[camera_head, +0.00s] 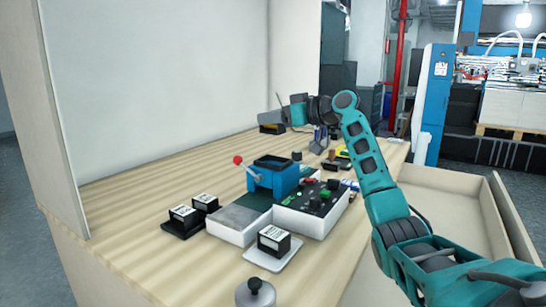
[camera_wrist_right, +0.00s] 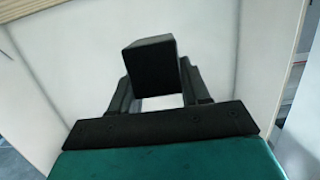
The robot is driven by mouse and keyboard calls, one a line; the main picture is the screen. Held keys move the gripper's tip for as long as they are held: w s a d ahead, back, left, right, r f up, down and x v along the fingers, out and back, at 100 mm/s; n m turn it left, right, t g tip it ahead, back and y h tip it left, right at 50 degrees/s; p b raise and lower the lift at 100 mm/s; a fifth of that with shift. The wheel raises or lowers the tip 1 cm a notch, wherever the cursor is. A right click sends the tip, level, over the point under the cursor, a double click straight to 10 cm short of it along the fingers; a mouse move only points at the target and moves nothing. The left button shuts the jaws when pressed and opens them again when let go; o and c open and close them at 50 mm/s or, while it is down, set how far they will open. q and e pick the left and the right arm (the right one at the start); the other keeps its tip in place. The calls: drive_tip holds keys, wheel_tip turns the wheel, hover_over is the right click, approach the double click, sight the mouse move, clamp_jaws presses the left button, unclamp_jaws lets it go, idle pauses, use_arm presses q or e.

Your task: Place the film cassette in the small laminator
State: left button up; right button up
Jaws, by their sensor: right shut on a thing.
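My right gripper (camera_head: 284,113) is raised above the far part of the wooden worktop. In the right wrist view it is shut on a plain black block (camera_wrist_right: 150,66), likely the film cassette, which sticks out tilted beyond the fingers. No label shows on the face toward the camera. A blue device with a red-balled lever (camera_head: 272,180), likely the small laminator, stands mid-table with a dark opening on top. The held block is apart from it, farther back. My left gripper is not in view.
Black boxes with white labels stand on a black tray (camera_head: 171,232) and a white tray (camera_head: 262,259). A white control panel (camera_head: 300,218) sits beside the blue device. A grey dome with a black knob (camera_head: 255,294) is at the front. A pale wall (camera_head: 150,80) bounds the left.

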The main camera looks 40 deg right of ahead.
sight(283, 133)
wheel_tip(283, 133, down, 4)
drive_tip(key=shift+r, duration=0.25)
drive_tip(key=shift+f, duration=0.5)
wheel_tip(283, 133, down, 4)
drive_tip(key=shift+f+b, duration=0.1)
drive_tip(key=shift+b, duration=0.45)
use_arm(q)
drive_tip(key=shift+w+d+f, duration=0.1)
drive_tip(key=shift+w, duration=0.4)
use_arm(e)
drive_tip(key=o, duration=1.2)
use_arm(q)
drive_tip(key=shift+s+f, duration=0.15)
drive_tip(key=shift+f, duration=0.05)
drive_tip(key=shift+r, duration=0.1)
